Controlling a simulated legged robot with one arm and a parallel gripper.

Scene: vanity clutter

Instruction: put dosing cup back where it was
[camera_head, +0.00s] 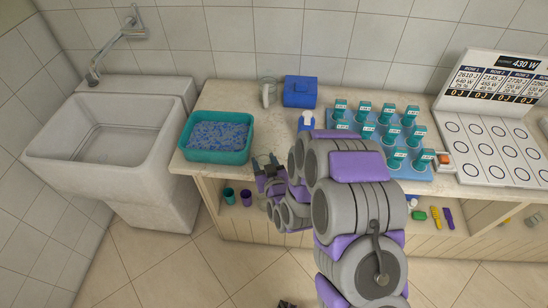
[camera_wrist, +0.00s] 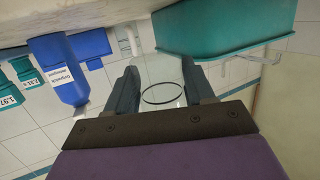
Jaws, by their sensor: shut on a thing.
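My gripper (camera_head: 266,163) is at the front edge of the counter, between the teal tub and the rack of teal bottles. In the wrist view its two dark fingers (camera_wrist: 161,88) stand on either side of a clear, see-through cup with a dark round rim (camera_wrist: 163,101). I take this cup to be the dosing cup; the fingers are shut on it. In the head view the cup is too small and clear to make out well. A blue bottle with a white label (camera_wrist: 62,78) stands near the gripper in the wrist view.
A teal tub of blue granules (camera_head: 217,155) stands left of the gripper. Behind are a clear jug (camera_head: 268,93) and a blue box (camera_head: 300,91). Teal and purple cups (camera_head: 246,198) sit on the shelf below.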

